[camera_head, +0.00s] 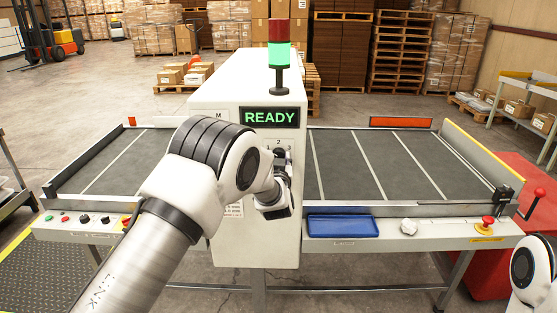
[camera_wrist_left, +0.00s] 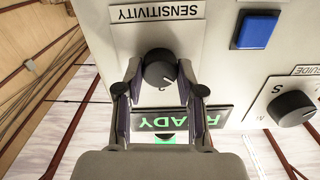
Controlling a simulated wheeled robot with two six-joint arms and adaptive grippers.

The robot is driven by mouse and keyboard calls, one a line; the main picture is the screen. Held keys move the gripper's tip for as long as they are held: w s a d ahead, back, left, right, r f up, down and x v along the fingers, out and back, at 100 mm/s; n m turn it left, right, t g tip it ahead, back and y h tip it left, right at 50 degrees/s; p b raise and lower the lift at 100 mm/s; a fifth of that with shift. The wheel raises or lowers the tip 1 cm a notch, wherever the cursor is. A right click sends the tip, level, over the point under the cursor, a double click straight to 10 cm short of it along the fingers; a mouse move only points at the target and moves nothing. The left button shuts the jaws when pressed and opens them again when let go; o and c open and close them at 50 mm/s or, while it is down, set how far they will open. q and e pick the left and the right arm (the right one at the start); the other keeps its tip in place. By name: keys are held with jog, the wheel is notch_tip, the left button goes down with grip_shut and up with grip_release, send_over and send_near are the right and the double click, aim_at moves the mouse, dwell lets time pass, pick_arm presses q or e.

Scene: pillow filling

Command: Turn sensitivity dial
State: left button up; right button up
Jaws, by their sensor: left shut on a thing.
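The sensitivity dial (camera_wrist_left: 159,70) is a round black knob with a white mark, under a SENSITIVITY label (camera_wrist_left: 158,13) that reads upside down in the left wrist view. My left gripper (camera_wrist_left: 160,80) has one finger on each side of the dial and is shut on it. In the head view my left arm reaches to the front of the white machine (camera_head: 255,78), and its wrist hides much of the panel around the dial. My right gripper is not in view; only part of my right arm shows at the lower right edge.
A lit READY display (camera_head: 269,117) sits on the machine below a red and green signal tower (camera_head: 279,50). A blue button (camera_wrist_left: 256,31) and a guide dial (camera_wrist_left: 292,108) are near the gripper.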

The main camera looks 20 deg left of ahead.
pick_arm(q)
jog(key=m, duration=1.7)
jog(key=shift+m, duration=0.3)
jog(key=m+p, duration=0.1)
jog(key=m, duration=0.4)
jog(key=shift+m, duration=0.3)
jog(key=o, duration=1.1)
jog(key=shift+o, duration=0.2)
jog(key=shift+s, duration=0.1)
